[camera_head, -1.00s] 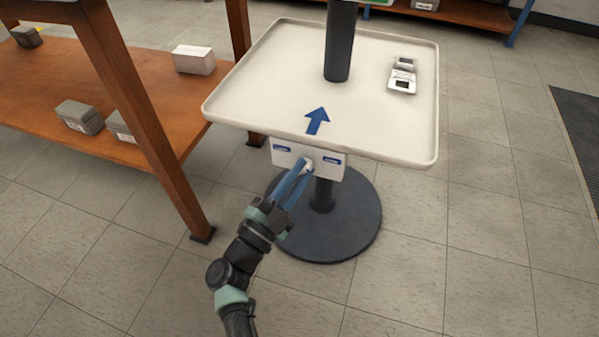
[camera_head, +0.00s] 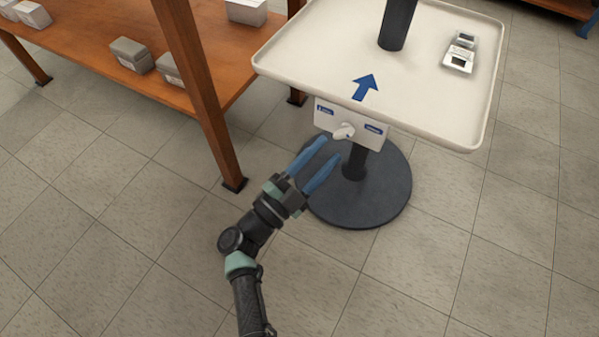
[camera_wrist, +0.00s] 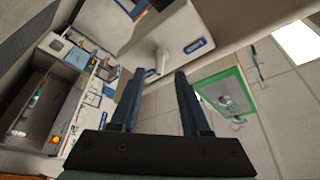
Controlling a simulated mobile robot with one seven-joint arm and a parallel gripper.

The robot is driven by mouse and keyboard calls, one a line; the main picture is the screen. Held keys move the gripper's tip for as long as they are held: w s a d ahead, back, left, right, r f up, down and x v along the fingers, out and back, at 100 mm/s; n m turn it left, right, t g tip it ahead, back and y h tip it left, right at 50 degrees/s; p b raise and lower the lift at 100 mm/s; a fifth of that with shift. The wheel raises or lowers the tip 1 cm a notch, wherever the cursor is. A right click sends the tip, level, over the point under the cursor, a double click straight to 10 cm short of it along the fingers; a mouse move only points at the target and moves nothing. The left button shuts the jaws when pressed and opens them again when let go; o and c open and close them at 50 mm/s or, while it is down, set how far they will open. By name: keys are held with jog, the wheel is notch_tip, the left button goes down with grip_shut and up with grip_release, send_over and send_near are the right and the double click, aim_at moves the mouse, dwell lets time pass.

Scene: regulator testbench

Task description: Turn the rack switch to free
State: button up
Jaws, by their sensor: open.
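The rack switch is a white knob (camera_head: 344,131) on a white panel (camera_head: 372,140) under the front edge of the tray. A small blue label sits on each side of it. The knob slants, its lower end toward the left label; the label words are too small to read. My gripper (camera_head: 329,148) has its two blue fingers spread and empty, a little in front of and below the knob, apart from it. The wrist view shows the knob (camera_wrist: 160,62) beyond and between the fingertips, with one label (camera_wrist: 196,45) in sight.
The white tray (camera_head: 310,55) with a blue arrow overhangs the panel; a small grey-white device (camera_head: 459,58) lies on it. A dark round base (camera_head: 385,205) stands below. A wooden shelf (camera_head: 90,60) with boxes and an upright post is at left. The floor at right is clear.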

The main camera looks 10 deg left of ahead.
jog(key=p+v, duration=0.1)
jog(key=v, duration=0.7)
jog(key=shift+s, duration=0.1)
